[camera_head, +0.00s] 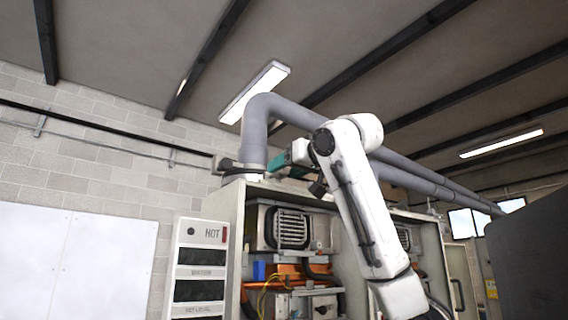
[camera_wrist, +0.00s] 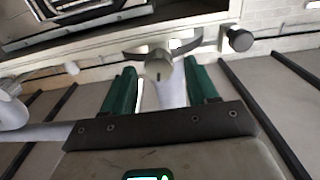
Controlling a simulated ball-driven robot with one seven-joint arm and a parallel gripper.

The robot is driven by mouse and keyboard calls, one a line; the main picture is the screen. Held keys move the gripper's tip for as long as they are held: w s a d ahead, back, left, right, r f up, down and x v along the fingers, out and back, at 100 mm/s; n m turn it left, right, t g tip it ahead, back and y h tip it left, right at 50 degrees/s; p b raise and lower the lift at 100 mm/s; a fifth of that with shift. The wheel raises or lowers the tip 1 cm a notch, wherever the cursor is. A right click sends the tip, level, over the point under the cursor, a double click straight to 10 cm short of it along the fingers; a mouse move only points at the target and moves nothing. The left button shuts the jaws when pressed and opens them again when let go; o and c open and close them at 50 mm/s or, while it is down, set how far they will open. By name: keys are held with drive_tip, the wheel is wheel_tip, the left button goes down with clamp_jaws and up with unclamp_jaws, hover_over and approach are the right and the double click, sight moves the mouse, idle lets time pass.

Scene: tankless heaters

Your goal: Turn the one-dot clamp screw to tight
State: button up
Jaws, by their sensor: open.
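In the wrist view, the two green fingers of my gripper (camera_wrist: 160,67) are apart, with a gap between them. A pale grey, winged clamp screw (camera_wrist: 158,64) shows in line with that gap, with a small dark mark on its face. I cannot tell whether the fingers straddle it or stop short, and no contact shows. I cannot read its dots for sure. In the head view, my gripper (camera_head: 284,162) is beside the foot of the large grey pipe (camera_head: 254,135), near the clamp collar (camera_head: 240,167). The screw is too small to make out there.
A black round knob (camera_wrist: 239,40) on a short stem is right of the fingers in the wrist view. The open heater cabinet (camera_head: 228,212) stands below my arm. Pipes run off to the right under the ceiling.

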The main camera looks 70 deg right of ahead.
drive_tip(key=shift+w+d, duration=0.35)
drive_tip(key=shift+w, duration=0.2)
drive_tip(key=shift+c, duration=0.4)
drive_tip(key=c, duration=1)
